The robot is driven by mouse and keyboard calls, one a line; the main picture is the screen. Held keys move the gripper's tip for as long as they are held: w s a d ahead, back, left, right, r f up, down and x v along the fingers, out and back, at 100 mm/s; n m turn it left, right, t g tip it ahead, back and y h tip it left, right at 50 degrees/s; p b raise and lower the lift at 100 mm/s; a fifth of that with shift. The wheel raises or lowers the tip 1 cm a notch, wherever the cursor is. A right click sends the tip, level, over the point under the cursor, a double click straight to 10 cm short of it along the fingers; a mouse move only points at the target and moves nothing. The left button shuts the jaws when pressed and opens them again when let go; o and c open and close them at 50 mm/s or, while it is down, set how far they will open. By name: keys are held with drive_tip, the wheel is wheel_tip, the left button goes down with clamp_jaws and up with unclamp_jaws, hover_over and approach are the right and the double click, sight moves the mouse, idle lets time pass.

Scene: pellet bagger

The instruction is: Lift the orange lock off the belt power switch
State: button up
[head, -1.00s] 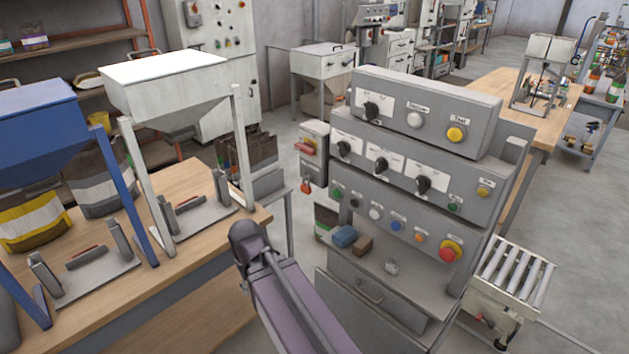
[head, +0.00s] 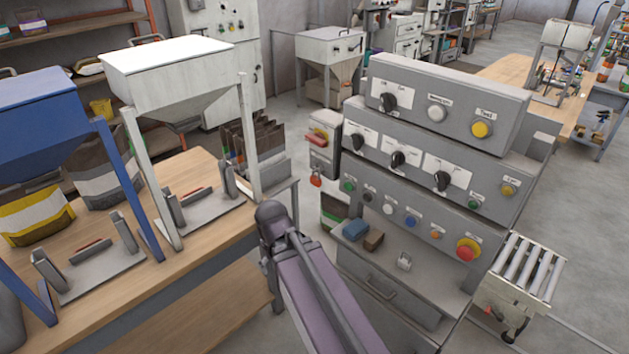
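The orange-red lock (head: 316,180) hangs below a small grey switch box (head: 323,150) on the left side of the control console. The box has a red and yellow switch handle (head: 317,138) on its front. The lock is small in view, so how it is fastened cannot be told. My arm rises from the bottom of the picture, and its upper end is in front of and below the lock, to its left in the picture. My gripper is not in view, so its state and any hold are hidden.
The grey console (head: 440,140) carries knobs and buttons. Its lower shelf holds a blue block (head: 356,230), a brown block (head: 373,240) and a small grey padlock (head: 404,262). A wooden bench (head: 190,265) with hoppers stands left. A narrow floor gap separates bench and console.

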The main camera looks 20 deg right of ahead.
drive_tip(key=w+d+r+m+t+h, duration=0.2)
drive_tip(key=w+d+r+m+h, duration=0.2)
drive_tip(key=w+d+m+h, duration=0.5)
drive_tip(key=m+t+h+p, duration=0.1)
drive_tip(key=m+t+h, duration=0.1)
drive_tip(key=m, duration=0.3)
approach(314, 177)
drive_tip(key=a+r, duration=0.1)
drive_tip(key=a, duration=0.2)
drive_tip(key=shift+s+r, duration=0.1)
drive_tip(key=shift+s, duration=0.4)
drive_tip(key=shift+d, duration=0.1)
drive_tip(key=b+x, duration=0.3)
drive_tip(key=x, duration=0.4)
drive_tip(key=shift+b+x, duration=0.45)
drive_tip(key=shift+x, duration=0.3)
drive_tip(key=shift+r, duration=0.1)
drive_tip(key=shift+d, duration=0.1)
